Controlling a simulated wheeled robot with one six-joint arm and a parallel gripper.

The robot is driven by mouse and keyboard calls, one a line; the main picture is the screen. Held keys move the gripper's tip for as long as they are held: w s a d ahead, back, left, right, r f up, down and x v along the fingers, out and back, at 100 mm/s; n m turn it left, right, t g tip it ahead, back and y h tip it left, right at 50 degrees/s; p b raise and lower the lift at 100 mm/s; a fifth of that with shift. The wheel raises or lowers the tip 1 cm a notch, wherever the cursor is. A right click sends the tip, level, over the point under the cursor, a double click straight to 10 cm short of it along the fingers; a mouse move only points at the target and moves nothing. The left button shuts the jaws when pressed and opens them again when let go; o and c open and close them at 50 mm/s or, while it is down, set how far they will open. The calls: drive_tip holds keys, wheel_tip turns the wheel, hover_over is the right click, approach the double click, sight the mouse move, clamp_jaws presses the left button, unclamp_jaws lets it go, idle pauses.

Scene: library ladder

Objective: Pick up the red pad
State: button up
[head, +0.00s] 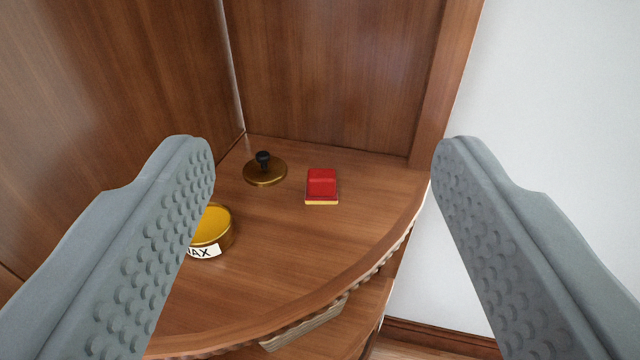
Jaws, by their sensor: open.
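The red pad (321,185) is a small red block with a pale yellow underside. It lies on the wooden corner shelf (290,265), toward the back right. My gripper (322,165) is open, with its two grey studded fingers wide apart at the left and right of the view. The pad shows between the fingers, farther off than the fingertips. Nothing is held, and the fingers do not appear to touch anything.
A brass lid with a black knob (265,174) lies left of the pad. A yellow wax tin (212,230) is partly hidden behind the left finger. Wooden panels (330,70) close the shelf at the back and left. The shelf's curved front edge has a lower shelf beneath. A white wall (560,110) is at right.

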drive_tip(key=shift+w, duration=0.1)
drive_tip(key=g, duration=1.7)
hover_over(322, 175)
wheel_tip(322, 175, down, 4)
drive_tip(key=f, duration=1.2)
drive_tip(key=shift+s, duration=0.25)
drive_tip(key=shift+w+f, duration=0.15)
drive_tip(key=shift+f, duration=1.25)
drive_tip(key=shift+w+f, duration=0.1)
drive_tip(key=shift+f, duration=1.25)
drive_tip(key=c, duration=1.2)
drive_tip(key=shift+o, duration=0.2)
drive_tip(key=shift+r, duration=0.1)
